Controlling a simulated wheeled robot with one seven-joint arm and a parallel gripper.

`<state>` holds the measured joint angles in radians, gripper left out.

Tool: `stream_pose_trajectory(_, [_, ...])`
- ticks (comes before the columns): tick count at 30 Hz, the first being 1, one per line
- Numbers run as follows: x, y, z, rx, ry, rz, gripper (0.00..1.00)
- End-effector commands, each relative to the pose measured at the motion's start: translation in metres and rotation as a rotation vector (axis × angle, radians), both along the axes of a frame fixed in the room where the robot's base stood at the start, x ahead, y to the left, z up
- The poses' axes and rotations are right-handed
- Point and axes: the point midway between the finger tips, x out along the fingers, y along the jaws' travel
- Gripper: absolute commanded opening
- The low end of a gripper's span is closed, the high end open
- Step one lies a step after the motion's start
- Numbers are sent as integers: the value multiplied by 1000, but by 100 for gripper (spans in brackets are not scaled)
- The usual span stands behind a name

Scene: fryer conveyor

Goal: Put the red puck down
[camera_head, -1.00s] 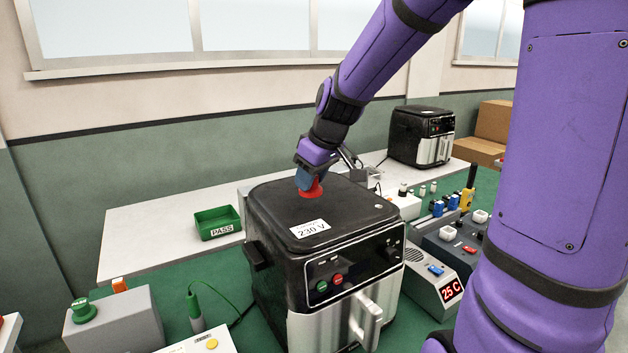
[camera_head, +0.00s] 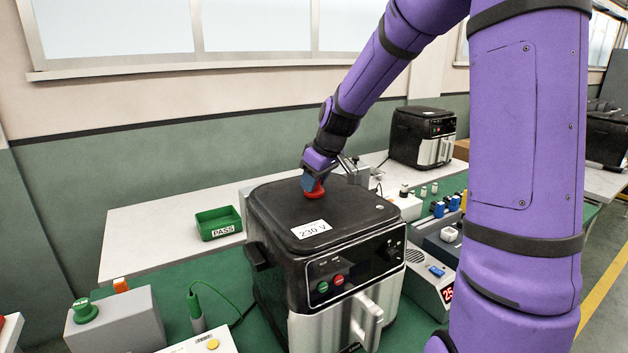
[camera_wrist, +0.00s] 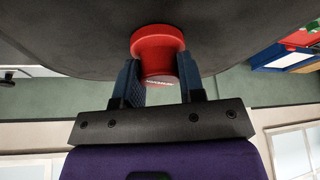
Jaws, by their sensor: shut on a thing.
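The red puck (camera_head: 314,190) is at the top of the black air fryer (camera_head: 275,205), toward the back of its lid. My gripper (camera_head: 312,184) is shut on the puck, with blue fingers on either side of it. In the wrist view the puck (camera_wrist: 158,52) sits between the two fingertips (camera_wrist: 160,75), with its wide end against or very near the dark lid. I cannot tell whether it touches the lid.
A green PASS bin (camera_head: 218,224) stands on the white bench to the left. A label reading 230 V (camera_head: 311,229) is on the lid. A second air fryer (camera_head: 422,137) stands at the back right. Control boxes (camera_head: 435,270) crowd the right side.

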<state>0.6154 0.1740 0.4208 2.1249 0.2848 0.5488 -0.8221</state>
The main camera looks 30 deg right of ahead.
Motion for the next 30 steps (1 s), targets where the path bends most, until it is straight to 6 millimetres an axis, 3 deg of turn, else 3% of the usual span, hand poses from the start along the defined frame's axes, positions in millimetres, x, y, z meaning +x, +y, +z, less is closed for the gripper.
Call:
stream_pose_trajectory(8, [0,0,-2,0,0,0,12])
stream_pose_trajectory(9, [0,0,-2,0,0,0,41])
stream_pose_trajectory(12, [0,0,-2,0,0,0,62])
stream_pose_trajectory(23, [0,0,3,-1,-3,-1,62])
stream_pose_trajectory(30, [-13,-6,38,-3,-6,-3,62])
